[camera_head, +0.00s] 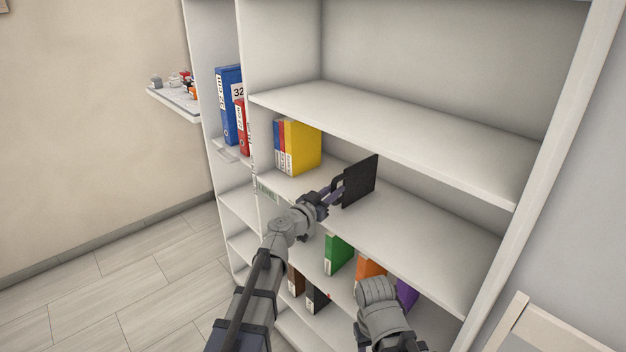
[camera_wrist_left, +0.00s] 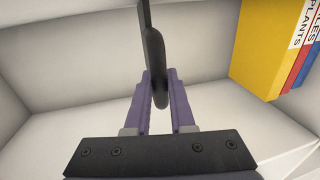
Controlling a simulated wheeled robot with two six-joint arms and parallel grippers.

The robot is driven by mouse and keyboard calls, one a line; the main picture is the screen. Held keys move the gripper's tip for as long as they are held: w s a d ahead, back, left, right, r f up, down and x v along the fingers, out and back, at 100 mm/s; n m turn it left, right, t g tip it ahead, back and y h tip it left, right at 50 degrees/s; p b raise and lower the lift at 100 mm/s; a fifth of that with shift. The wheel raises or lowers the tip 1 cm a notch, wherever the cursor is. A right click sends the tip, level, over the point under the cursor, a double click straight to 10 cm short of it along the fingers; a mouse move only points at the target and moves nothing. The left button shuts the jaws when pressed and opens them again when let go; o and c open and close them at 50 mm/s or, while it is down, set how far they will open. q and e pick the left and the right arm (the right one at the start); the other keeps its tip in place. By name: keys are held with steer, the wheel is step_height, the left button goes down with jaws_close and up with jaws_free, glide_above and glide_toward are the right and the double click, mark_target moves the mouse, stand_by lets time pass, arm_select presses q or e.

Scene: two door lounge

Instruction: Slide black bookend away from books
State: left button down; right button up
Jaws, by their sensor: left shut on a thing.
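The black bookend (camera_head: 361,182) stands upright on the middle shelf, apart from the books. My left gripper (camera_head: 335,190) is shut on a part of the bookend that sticks out toward me. In the left wrist view the bookend (camera_wrist_left: 153,50) shows edge-on between the purple fingers of my left gripper (camera_wrist_left: 159,90). The books, yellow, red and blue (camera_head: 303,148), stand upright at the left end of the same shelf, with a clear gap between them and the bookend. The yellow book (camera_wrist_left: 265,50) also shows in the left wrist view. My right gripper is not in view; only part of its arm shows.
The white shelf board (camera_head: 420,225) is bare right of the bookend. Green (camera_head: 338,254), orange (camera_head: 371,271) and other books stand on the shelf below. Blue and red binders (camera_head: 230,105) stand in the left bay. A small wall shelf (camera_head: 176,100) holds small items.

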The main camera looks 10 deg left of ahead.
arm_select(q)
steer(key=s+d, duration=0.4)
steer(key=d, duration=0.1)
steer(key=shift+s+d, duration=0.15)
steer(key=shift+d, duration=0.15)
steer(key=c, duration=0.8)
jaws_free()
steer(key=shift+o, duration=0.2)
steer(key=v, duration=0.7)
steer(key=shift+s+a, duration=0.2)
steer(key=shift+s, duration=0.15)
